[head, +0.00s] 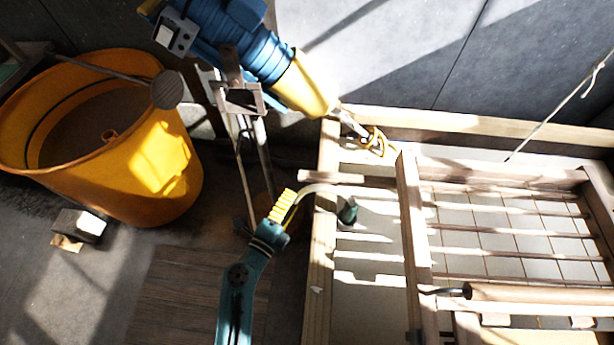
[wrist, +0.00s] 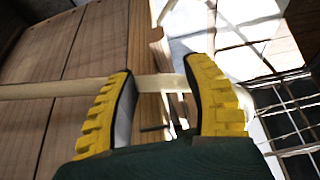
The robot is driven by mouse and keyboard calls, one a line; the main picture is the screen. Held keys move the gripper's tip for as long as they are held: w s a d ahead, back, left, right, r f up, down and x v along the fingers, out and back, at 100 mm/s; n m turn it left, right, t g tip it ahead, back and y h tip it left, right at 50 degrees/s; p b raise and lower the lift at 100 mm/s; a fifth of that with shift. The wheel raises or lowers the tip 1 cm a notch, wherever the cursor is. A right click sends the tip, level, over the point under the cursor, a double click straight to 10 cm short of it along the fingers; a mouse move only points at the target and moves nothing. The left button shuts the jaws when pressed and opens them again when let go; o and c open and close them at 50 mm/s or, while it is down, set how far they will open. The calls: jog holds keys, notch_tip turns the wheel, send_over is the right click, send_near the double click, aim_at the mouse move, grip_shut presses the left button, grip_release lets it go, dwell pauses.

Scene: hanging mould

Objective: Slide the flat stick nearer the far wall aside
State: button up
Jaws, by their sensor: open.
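In the head view a flat wooden stick (head: 345,179) lies across the left bay of the wooden frame, on the far-wall side. A paler, thin strip (head: 355,190) runs close beside it on the near side. My gripper (head: 288,206), with yellow ridged fingers, is at the left edge of the frame, close to the left ends of both. In the wrist view my gripper (wrist: 160,72) is open, and a pale flat stick (wrist: 45,89) crosses behind the fingers and through the gap. I cannot tell which stick this is, nor whether the fingers touch it.
The wooden frame (head: 320,265) has a slatted rack (head: 410,225) on its right. A small dark green object (head: 348,212) is inside the left bay. A large blue-and-yellow device (head: 270,60) hangs above. A yellow bucket (head: 165,165) stands left. A cord (head: 560,105) crosses at upper right.

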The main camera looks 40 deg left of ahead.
aim_at(304, 180)
jog(key=b+x, duration=0.1)
jog(key=x, duration=0.8)
jog(key=shift+w+a+b, duration=0.1)
jog(key=shift+b, duration=0.3)
grip_shut()
